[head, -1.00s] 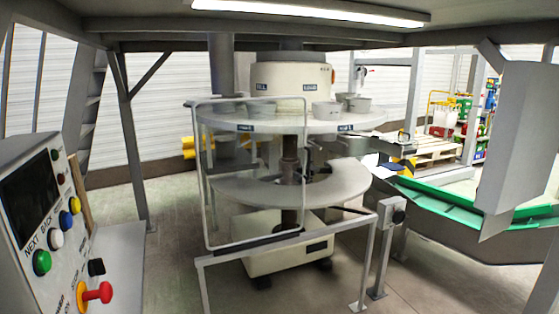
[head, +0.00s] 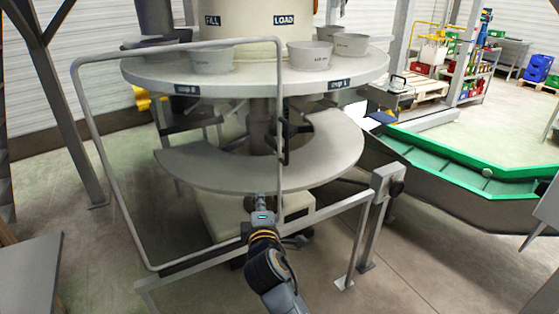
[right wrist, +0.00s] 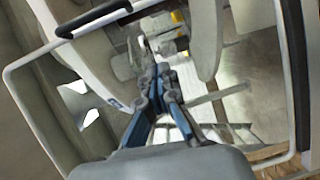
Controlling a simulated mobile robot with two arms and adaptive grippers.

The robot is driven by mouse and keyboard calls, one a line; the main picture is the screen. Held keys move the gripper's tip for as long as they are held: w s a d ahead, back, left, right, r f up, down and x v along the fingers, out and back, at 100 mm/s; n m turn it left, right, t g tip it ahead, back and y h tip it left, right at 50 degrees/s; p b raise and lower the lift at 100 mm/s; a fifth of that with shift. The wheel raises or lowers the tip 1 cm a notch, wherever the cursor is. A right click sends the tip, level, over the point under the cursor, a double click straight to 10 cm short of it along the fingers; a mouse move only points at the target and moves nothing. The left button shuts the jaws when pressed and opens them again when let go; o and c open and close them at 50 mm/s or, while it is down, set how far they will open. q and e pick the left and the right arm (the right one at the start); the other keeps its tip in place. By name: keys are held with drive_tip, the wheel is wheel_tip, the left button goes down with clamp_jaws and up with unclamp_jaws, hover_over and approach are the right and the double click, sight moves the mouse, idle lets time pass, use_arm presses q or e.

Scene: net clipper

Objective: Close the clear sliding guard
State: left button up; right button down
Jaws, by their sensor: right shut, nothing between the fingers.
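The clear sliding guard (head: 279,110) is a clear panel in a rounded grey tube frame, standing upright in front of the left and middle part of the round machine. Its frame also shows in the right wrist view (right wrist: 294,95), with a black bar (right wrist: 92,18) along one edge. My right gripper (head: 261,203) is low by the frame's right post, with its fingers together and empty. In the right wrist view the shut fingers (right wrist: 160,72) appear inside the frame's outline. I cannot tell whether they touch the guard. My left gripper is not in view.
The round upper table (head: 350,80) carries several grey bowls. A curved lower shelf (head: 320,165) lies beneath it. A grey rail (head: 330,211) runs below the guard to a post at the right. A green-edged conveyor (head: 440,160) stands at right. Floor at left is clear.

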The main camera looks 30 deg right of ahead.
wheel_tip(320, 180, up, 6)
drive_tip(key=s+d+h, duration=0.1)
drive_tip(key=s, duration=0.1)
drive_tip(key=p, duration=0.2)
approach(280, 160)
drive_tip(key=shift+t, duration=0.3)
drive_tip(key=w+r, duration=0.1)
drive_tip(key=w+a+r, duration=0.1)
drive_tip(key=w, duration=0.1)
drive_tip(key=w+a+r, duration=0.1)
drive_tip(key=w, duration=0.1)
drive_tip(key=shift+w, duration=0.1)
use_arm(q)
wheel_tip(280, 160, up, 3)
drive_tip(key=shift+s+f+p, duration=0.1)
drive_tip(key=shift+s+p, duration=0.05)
drive_tip(key=shift+p, duration=0.25)
use_arm(e)
drive_tip(key=d, duration=0.1)
drive_tip(key=s+d, duration=0.1)
drive_tip(key=d, duration=0.1)
drive_tip(key=shift+d+f, duration=0.1)
drive_tip(key=shift+d, duration=0.15)
